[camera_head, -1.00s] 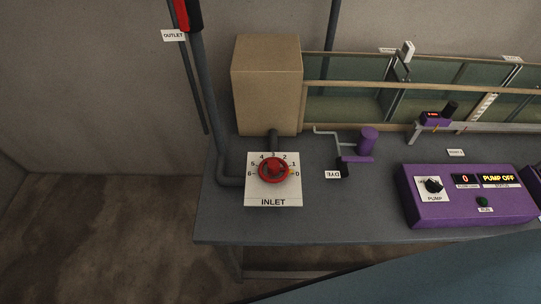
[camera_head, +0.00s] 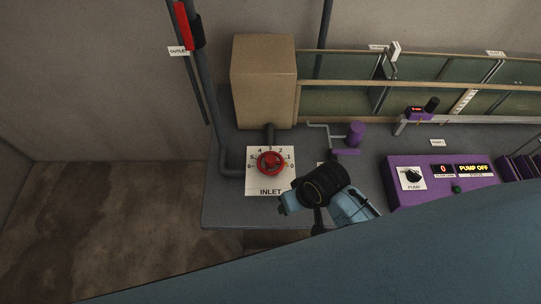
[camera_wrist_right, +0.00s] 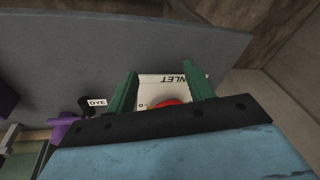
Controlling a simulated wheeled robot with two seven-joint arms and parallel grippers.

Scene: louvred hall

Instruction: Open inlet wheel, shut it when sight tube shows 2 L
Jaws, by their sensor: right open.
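The red inlet wheel (camera_head: 269,162) sits on a white plate (camera_head: 258,186) numbered 0 to 6 and labelled INLET. A small orange mark on the wheel's right side lies near the low numbers; its exact reading is too small to tell. My right gripper (camera_head: 287,205) is beside the plate's lower right corner in the head view, apart from the wheel. In the right wrist view its green fingers (camera_wrist_right: 163,88) are spread and empty, with part of the wheel (camera_wrist_right: 168,103) showing between them. My left gripper is not in view.
A tan box (camera_head: 264,80) stands behind the wheel, with a grey pipe (camera_head: 207,75) to its left. A purple dye fitting (camera_head: 355,133) is to the right. The purple pump console (camera_head: 440,184) reads 0 and PUMP OFF. A glass-sided channel (camera_head: 350,100) runs along the back.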

